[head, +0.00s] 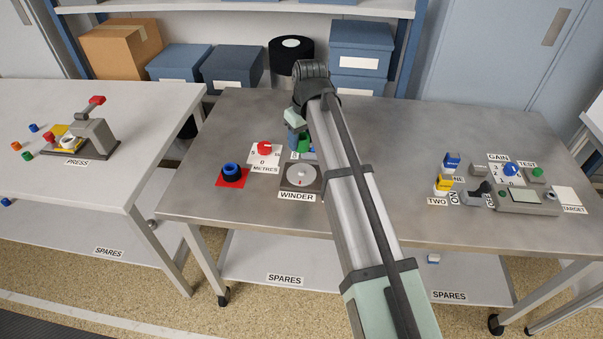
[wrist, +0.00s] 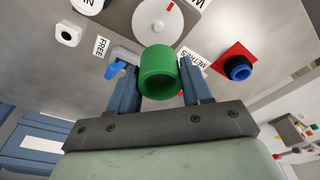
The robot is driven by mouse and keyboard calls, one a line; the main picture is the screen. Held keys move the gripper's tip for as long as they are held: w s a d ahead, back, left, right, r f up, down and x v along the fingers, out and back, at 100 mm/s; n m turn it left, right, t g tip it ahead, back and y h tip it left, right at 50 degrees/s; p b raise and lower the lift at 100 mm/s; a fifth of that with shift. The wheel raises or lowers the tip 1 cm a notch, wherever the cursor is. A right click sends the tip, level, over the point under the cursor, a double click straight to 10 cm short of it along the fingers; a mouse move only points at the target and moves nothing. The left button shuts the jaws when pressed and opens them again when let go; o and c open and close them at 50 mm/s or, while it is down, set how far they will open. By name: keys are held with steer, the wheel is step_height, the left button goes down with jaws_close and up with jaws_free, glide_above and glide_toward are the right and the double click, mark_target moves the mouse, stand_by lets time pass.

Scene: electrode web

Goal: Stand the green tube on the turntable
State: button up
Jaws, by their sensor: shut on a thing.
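The green tube (wrist: 158,75) is between the two blue fingers of my gripper (wrist: 157,82) in the wrist view, with its open end towards the camera. My gripper is shut on it. The turntable appears to be the round pale disc on the WINDER (head: 301,175); it also shows in the wrist view (wrist: 150,20), beyond the tube. In the head view my gripper (head: 297,140) is just behind the winder, partly hidden by my arm. The tube's height above the table is hard to tell.
A blue ring (head: 231,171) sits on a red square left of the winder. The control panel (head: 520,200) stands far right.

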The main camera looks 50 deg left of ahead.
mark_target(300, 171)
steer(key=shift+f, duration=5.05)
steer(key=shift+f, duration=0.1)
steer(key=o, duration=1)
steer(key=r, duration=0.4)
steer(key=d+r, duration=0.1)
steer(key=r, duration=0.7)
steer(key=shift+d+r, duration=0.1)
steer(key=shift+d, duration=0.25)
